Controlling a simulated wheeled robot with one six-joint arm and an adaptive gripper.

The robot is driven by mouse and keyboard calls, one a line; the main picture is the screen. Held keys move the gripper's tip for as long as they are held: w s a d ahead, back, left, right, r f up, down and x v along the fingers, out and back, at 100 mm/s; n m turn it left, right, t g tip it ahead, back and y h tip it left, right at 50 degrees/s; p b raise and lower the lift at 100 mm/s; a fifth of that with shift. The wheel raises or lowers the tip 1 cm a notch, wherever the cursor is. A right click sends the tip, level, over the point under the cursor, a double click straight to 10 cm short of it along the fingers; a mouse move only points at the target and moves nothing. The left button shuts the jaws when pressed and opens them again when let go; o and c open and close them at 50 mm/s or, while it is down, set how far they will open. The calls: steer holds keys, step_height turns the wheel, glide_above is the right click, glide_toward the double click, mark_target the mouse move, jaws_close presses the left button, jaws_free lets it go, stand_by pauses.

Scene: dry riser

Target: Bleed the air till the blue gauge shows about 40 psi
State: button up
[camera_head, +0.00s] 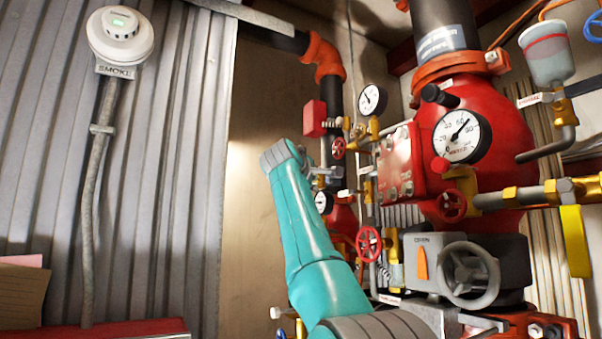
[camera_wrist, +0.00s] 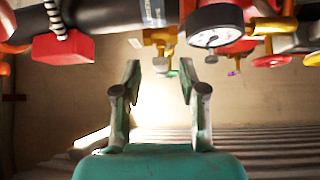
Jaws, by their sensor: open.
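No gauge with a plainly blue face or rim shows. A large white-faced gauge (camera_head: 462,136) sits on the red valve body, its needle tilted up and to the right. A smaller white gauge (camera_head: 372,99) is higher up to its left, and another (camera_head: 323,202) is partly hidden beside my teal arm. A gauge with a dark rim (camera_wrist: 215,32) shows in the wrist view. My gripper (camera_wrist: 160,68) is open and empty, its fingers apart below brass fittings (camera_wrist: 160,38). In the head view the gripper is hidden behind my arm.
Red handwheels (camera_head: 368,244) and a grey handwheel (camera_head: 468,275) crowd the pipework. A red box (camera_head: 314,118) stands out near the upper pipe; it also shows in the wrist view (camera_wrist: 62,48). A smoke detector (camera_head: 120,35) is on the corrugated wall.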

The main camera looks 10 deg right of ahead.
steer(key=v, duration=1)
steer(key=shift+s, duration=0.15)
steer(key=shift+f, duration=0.1)
steer(key=w+d+f+m+t+y, duration=0.25)
steer(key=d+m+t+y, duration=0.35)
steer(key=m, duration=0.7)
steer(key=shift+y, duration=0.5)
steer(key=shift+a+x, duration=0.2)
steer(key=shift+x, duration=2.3)
steer(key=shift+a+x, duration=0.2)
steer(key=shift+x, duration=2.35)
steer(key=shift+f, duration=0.1)
jaws_close()
